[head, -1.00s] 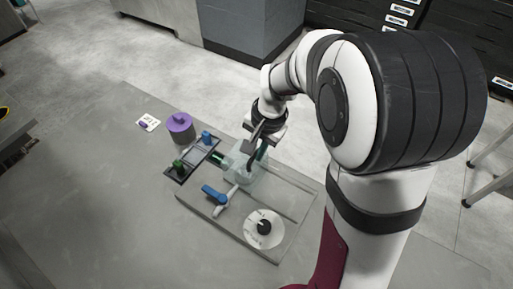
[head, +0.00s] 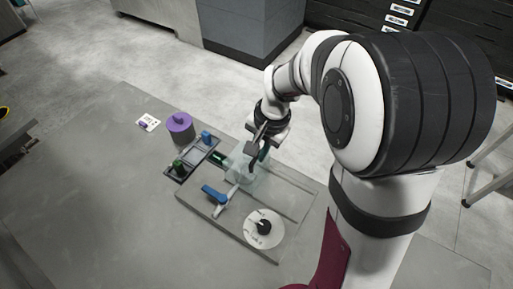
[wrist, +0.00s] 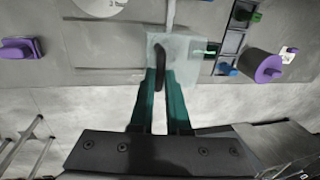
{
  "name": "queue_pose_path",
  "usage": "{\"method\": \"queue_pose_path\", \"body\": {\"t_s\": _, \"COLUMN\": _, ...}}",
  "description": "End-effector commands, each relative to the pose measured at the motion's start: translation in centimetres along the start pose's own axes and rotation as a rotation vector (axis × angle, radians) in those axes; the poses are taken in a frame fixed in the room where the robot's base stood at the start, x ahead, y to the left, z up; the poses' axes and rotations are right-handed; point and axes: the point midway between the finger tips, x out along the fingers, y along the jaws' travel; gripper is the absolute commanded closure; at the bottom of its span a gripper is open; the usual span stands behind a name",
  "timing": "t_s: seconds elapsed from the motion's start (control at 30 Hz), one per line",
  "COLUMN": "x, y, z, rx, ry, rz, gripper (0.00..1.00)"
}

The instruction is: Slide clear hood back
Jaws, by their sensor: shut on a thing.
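The clear hood (head: 243,176) is a see-through box on the grey base plate (head: 215,208); in the wrist view it is a pale, see-through square (wrist: 185,48) with a dark upright handle (wrist: 159,66) on it. My gripper (head: 257,160) is over the hood from behind. In the wrist view its two teal fingers (wrist: 160,78) reach the handle and are shut on it. The arm hides part of the hood's far side in the head view.
A blue lever (head: 213,195) and a white dial with a black knob (head: 264,228) are on the plate. Left of the hood is a dark frame with green (head: 180,166) and blue (head: 207,137) blocks. The table's left side is clear.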

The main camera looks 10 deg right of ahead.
Motion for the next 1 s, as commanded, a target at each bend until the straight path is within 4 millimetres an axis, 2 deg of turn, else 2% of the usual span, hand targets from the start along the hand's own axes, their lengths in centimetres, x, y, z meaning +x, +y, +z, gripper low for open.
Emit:
{"method": "queue_pose_path", "body": {"t_s": 0.3, "x": -1.8, "y": 8.3, "z": -0.2, "rx": 0.009, "ry": 0.006, "rz": -0.002, "gripper": 1.0}}
{"method": "queue_pose_path", "body": {"t_s": 0.5, "x": -2.5, "y": 12.1, "z": -0.1, "rx": 0.003, "ry": 0.007, "rz": -0.001, "gripper": 1.0}}
{"method": "queue_pose_path", "body": {"t_s": 0.63, "x": -2.7, "y": 13.0, "z": -0.1, "rx": -0.001, "ry": 0.007, "rz": -0.001, "gripper": 1.0}}
{"method": "queue_pose_path", "body": {"t_s": 0.9, "x": -2.6, "y": 13.2, "z": -0.1, "rx": -0.003, "ry": 0.006, "rz": 0.003, "gripper": 1.0}}
{"method": "queue_pose_path", "body": {"t_s": 0.93, "x": -2.6, "y": 13.2, "z": -0.1, "rx": -0.003, "ry": 0.006, "rz": 0.003, "gripper": 0.81}}
{"method": "queue_pose_path", "body": {"t_s": 1.0, "x": -2.6, "y": 13.2, "z": -0.1, "rx": -0.001, "ry": 0.005, "rz": 0.002, "gripper": 0.68}}
